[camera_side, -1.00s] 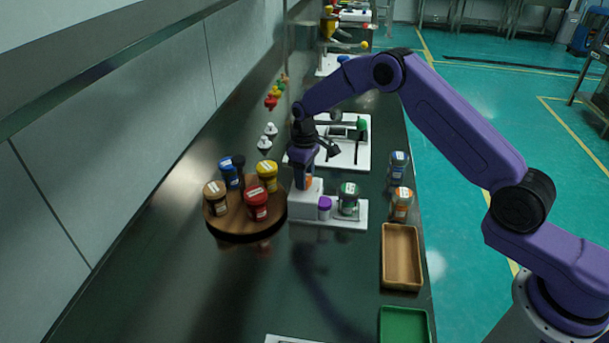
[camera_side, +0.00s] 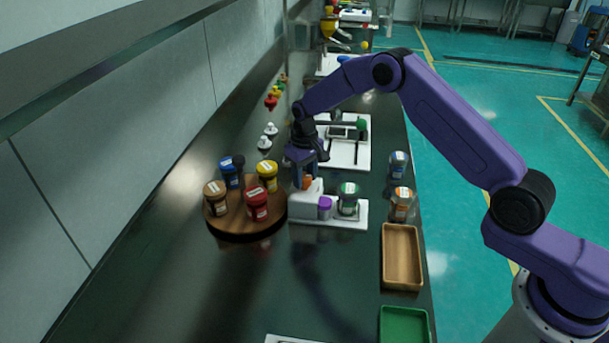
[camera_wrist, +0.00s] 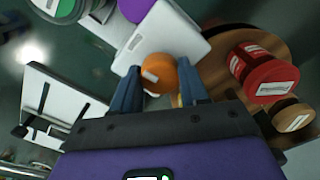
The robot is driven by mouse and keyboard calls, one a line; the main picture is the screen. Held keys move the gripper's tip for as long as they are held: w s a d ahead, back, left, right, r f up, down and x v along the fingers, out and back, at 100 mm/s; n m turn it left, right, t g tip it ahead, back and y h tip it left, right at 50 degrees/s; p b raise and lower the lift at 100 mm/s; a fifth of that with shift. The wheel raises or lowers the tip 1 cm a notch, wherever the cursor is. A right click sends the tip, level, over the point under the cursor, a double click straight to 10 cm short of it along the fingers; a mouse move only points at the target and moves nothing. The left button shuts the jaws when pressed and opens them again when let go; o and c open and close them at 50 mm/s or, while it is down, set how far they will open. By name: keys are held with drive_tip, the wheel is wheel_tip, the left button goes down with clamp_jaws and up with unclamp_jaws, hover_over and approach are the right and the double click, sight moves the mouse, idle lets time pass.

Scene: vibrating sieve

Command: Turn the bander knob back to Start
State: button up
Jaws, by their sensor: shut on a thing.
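The bander is the small white machine (camera_side: 301,205) in the middle of the counter, with a purple cylinder (camera_side: 325,207) at its front. Its orange knob (camera_wrist: 159,73) sits between my fingers in the wrist view, with a small white label on it. Only a little orange shows below my gripper (camera_side: 306,180) in the side view. My gripper (camera_wrist: 160,88) points down over the machine and is shut on the knob, one blue finger on each side. The Start mark cannot be read in either view.
A round wooden turntable (camera_side: 232,222) with several lidded jars stands close on the left. A green-lidded jar (camera_side: 348,198) stands just right of the machine. A wooden tray (camera_side: 402,257) and a green tray (camera_side: 404,325) lie at the right edge. The front middle counter is clear.

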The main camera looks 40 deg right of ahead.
sight(304, 176)
drive_tip(key=shift+m, duration=0.6)
drive_tip(key=o, duration=1)
drive_tip(key=shift+o, duration=0.2)
drive_tip(key=shift+r, duration=0.1)
wheel_tip(304, 176, up, 17)
drive_tip(key=shift+r, duration=0.15)
